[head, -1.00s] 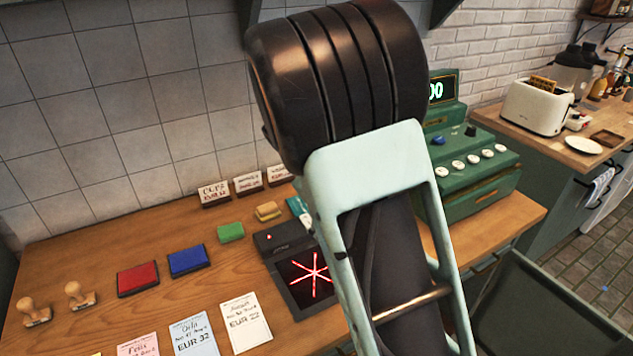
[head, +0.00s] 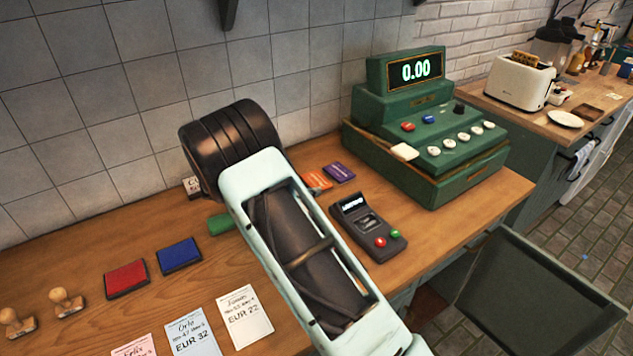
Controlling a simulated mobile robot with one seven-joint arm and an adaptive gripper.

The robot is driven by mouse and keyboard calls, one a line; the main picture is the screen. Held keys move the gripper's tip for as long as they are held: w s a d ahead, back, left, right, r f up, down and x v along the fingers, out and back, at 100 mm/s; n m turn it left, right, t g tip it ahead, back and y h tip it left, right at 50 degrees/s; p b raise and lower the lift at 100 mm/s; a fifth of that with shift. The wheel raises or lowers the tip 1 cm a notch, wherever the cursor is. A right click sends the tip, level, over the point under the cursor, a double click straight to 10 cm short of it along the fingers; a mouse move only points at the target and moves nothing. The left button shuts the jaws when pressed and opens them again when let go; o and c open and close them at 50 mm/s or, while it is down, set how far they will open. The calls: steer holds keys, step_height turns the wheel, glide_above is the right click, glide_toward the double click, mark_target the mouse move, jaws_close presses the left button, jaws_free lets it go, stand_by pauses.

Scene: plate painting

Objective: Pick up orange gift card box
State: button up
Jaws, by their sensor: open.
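A small orange card box (head: 318,182) lies on the wooden counter (head: 420,240), just right of my arm. My arm seems to cover part of its left side. I take it to be the orange gift card box. A purple card box (head: 339,173) lies right beside it, to the right. My gripper is not in view; my pale green and black arm link fills the middle of the picture and hides the counter behind it.
A card terminal (head: 367,227) stands in front of the boxes. A green cash register (head: 430,130) stands to the right. Red (head: 126,279) and blue (head: 179,255) pads, stamps (head: 66,301) and price cards (head: 245,317) lie left. A tiled wall (head: 90,120) is behind.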

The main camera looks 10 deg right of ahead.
mark_target(316, 180)
steer(key=p+x, duration=0.1)
steer(key=x, duration=0.5)
steer(key=shift+a+f, duration=0.2)
steer(key=c, duration=1.1)
steer(key=shift+r, duration=0.1)
